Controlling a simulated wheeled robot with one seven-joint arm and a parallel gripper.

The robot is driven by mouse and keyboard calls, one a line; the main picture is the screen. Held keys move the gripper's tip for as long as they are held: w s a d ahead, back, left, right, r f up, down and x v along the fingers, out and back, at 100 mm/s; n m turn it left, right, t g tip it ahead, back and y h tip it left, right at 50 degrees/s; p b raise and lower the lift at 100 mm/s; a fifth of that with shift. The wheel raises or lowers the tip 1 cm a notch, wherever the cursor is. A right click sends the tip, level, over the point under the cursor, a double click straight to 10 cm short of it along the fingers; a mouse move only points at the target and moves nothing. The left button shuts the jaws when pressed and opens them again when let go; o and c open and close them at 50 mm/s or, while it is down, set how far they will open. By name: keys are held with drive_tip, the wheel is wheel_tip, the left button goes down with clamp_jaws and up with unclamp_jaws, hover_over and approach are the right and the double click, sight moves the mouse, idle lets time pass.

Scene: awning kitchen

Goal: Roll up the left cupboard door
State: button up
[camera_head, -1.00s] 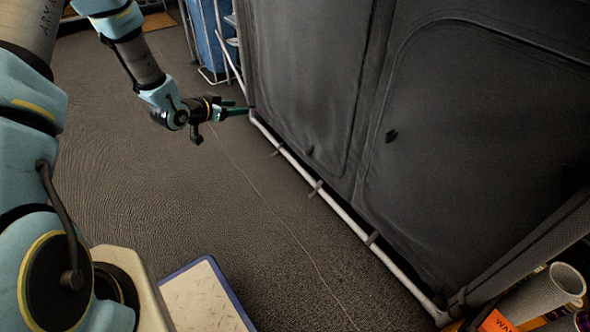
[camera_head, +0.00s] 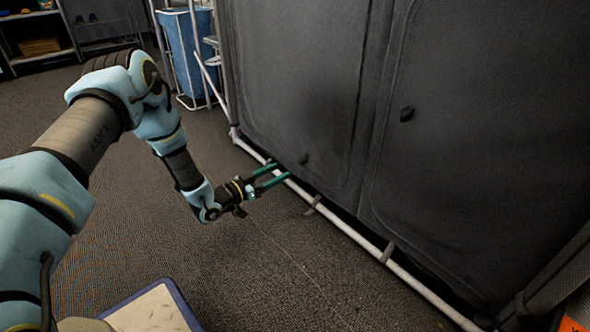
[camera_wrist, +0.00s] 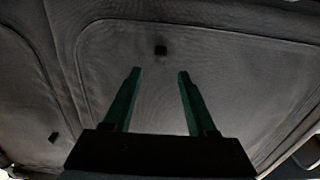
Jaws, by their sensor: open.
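The left cupboard door (camera_head: 300,85) is a dark grey fabric panel with a rounded seam, hanging down and closed. A small dark tab (camera_head: 303,159) sits near its lower edge. In the wrist view the door panel (camera_wrist: 220,75) fills most of the picture, and a tab (camera_wrist: 161,50) shows just beyond and between the fingertips. My gripper (camera_head: 280,171) is open and empty, with green fingers apart, low by the door's bottom edge and the white frame bar. In the wrist view my gripper (camera_wrist: 158,72) points toward the panel. Whether the fingertips touch the fabric cannot be told.
The right door (camera_head: 470,130) hangs closed beside it, with its own tab (camera_head: 407,114). A white tube (camera_head: 350,228) runs along the cupboard's base. A blue hamper (camera_head: 188,50) stands at the far left end. Carpet (camera_head: 240,270) in front is mostly clear.

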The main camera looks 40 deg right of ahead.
sight(298, 162)
drive_tip(key=d+b, duration=0.2)
drive_tip(key=d, duration=0.4)
drive_tip(key=shift+s+f+b, duration=0.1)
drive_tip(key=shift+f+b, duration=0.05)
drive_tip(key=shift+b, duration=0.25)
drive_tip(key=shift+d, duration=0.7)
drive_tip(key=shift+c, duration=0.2)
clamp_jaws()
